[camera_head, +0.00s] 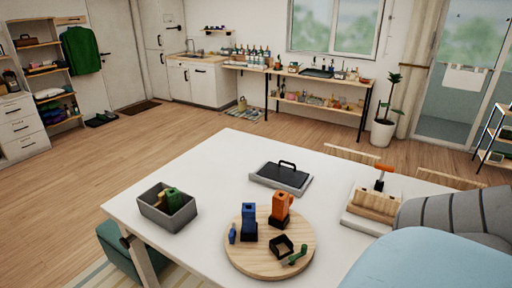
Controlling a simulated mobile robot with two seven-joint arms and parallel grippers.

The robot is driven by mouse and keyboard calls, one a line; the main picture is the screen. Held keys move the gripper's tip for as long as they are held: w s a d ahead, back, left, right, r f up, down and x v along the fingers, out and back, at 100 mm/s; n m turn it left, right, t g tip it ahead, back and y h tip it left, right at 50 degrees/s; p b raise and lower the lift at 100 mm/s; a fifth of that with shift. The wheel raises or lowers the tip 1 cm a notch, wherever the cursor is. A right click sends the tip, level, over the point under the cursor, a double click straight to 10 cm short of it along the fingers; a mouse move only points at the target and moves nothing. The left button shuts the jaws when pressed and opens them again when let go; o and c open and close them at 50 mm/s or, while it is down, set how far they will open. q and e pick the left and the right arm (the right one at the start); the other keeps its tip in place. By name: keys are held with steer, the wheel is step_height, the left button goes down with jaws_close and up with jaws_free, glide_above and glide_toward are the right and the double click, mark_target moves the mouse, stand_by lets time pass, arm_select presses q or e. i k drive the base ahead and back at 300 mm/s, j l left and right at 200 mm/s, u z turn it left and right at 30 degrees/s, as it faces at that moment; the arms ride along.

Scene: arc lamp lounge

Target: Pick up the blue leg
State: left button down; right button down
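A blue leg-like piece (249,218) stands upright in a dark square base on a round wooden board (240,262). The board lies on the white table (225,165), near its front. A much smaller blue piece (232,234) is just left of it; which one the task means by the blue leg cannot be told for certain. An orange piece (281,206) stands in another dark base to the right. An empty-looking dark square holder (281,246) and a small green piece (297,255) are at the board's front right. Neither of my grippers is in view.
A grey bin (152,216) with green and tan pieces stands at left. A dark-topped tray with a handle (281,176) lies behind the board. A wooden block with an orange-handled tool (378,200) is at right. Large grey and light-blue shapes cover the lower right.

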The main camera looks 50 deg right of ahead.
mark_target(249, 210)
steer(key=j+z, duration=0.15)
steer(key=z, duration=0.3)
steer(key=j+z, duration=0.15)
steer(key=z, duration=0.3)
steer(key=j+z, duration=0.1)
steer(key=z, duration=0.35)
steer(key=j+z, duration=0.15)
steer(key=z, duration=0.25)
steer(key=k+l, duration=0.05)
